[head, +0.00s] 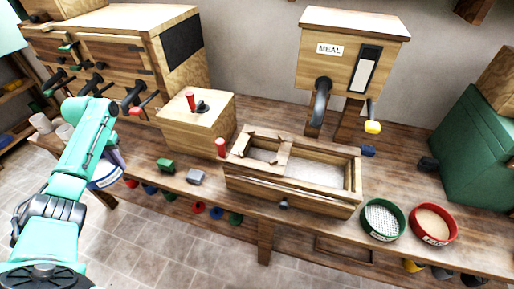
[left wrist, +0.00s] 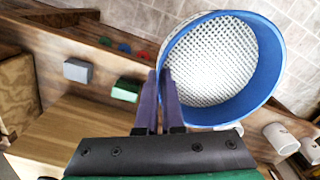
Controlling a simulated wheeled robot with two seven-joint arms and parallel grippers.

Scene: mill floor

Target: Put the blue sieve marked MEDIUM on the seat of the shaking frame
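The blue sieve (head: 105,178) hangs at the left in the head view, in front of the bench edge. A pale label shows on its side, too small to read. In the left wrist view its blue rim (left wrist: 272,75) and white mesh fill the upper right. My left gripper (left wrist: 167,78) is shut on the rim, one finger on each side of the wall. The shaking frame (head: 300,202), a long wooden box with a front knob, sits on the bench mid-picture, well right of the sieve. Its open top shows a pale inside. My right gripper is out of view.
A green sieve (head: 383,220) and a red sieve (head: 432,223) stand right of the frame. A green block (head: 166,165) and a grey block (head: 195,176) lie left of it. A wooden box with red knobs (head: 197,122) stands behind. The meal bin (head: 350,55) rises at the back.

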